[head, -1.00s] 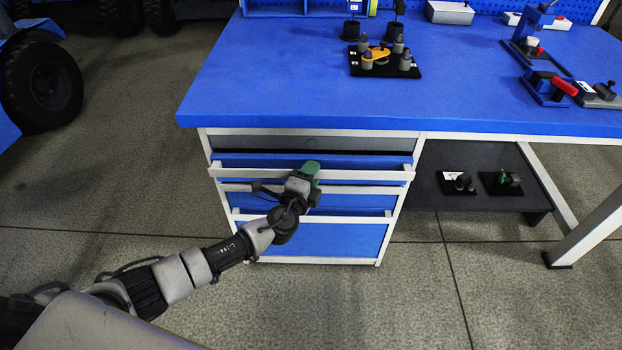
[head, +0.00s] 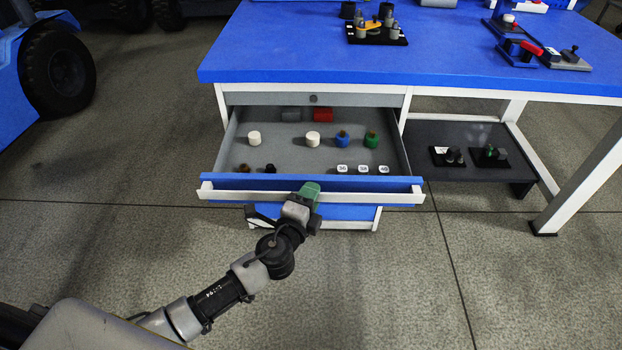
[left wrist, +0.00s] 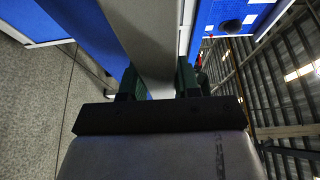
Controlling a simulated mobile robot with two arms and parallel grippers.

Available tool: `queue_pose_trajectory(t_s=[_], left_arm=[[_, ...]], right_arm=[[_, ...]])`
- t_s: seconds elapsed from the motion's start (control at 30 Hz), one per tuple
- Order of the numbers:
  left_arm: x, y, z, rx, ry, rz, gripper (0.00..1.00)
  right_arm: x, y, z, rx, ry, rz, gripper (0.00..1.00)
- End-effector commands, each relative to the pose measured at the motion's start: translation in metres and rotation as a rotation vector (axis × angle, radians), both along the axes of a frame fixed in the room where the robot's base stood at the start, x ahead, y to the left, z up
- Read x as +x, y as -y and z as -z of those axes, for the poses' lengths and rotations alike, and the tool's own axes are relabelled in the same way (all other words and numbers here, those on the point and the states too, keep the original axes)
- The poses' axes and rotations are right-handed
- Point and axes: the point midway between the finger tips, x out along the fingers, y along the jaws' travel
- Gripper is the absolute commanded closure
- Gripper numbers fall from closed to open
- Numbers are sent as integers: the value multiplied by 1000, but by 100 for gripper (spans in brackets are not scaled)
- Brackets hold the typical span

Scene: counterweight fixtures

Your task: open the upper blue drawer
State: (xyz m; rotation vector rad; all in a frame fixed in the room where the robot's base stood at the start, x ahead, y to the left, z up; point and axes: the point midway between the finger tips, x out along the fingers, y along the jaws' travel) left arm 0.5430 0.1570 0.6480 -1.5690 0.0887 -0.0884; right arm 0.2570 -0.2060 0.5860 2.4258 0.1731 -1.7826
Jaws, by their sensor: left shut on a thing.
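The upper blue drawer (head: 375,184) stands pulled far out of the cabinet, its grey inside open to view. A pale handle rail (head: 245,195) runs along its front. In the left wrist view the two green fingers of my left gripper (left wrist: 159,82) stand on either side of the pale rail (left wrist: 146,35). My right gripper is not in view.
The drawer holds white cylinders (head: 313,139), a blue weight (head: 342,139), a green weight (head: 372,140), a red block (head: 323,115) and several small pieces. The blue worktop (head: 290,45) overhangs its back. A dark lower shelf (head: 455,135) is at right. The floor in front is clear.

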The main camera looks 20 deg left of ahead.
Motion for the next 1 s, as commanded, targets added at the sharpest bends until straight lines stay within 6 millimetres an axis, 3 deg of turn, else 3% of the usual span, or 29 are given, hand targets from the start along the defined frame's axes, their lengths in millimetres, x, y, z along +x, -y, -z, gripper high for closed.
queue_pose_trajectory(t_s=[0.2, 0.4, 0.93, 0.97, 1.0], left_arm=[[-40, 12, 1, -2, -3, 2, 100], [-59, 17, 1, -1, -1, 0, 100], [-66, 19, 0, 1, -1, 0, 100], [-66, 19, 0, 1, -1, 0, 64], [-66, 19, 1, 1, -1, 0, 57]], right_arm=[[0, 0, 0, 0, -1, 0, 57], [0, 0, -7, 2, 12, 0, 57], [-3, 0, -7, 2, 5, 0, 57], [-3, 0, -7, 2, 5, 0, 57], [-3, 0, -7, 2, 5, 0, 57]])
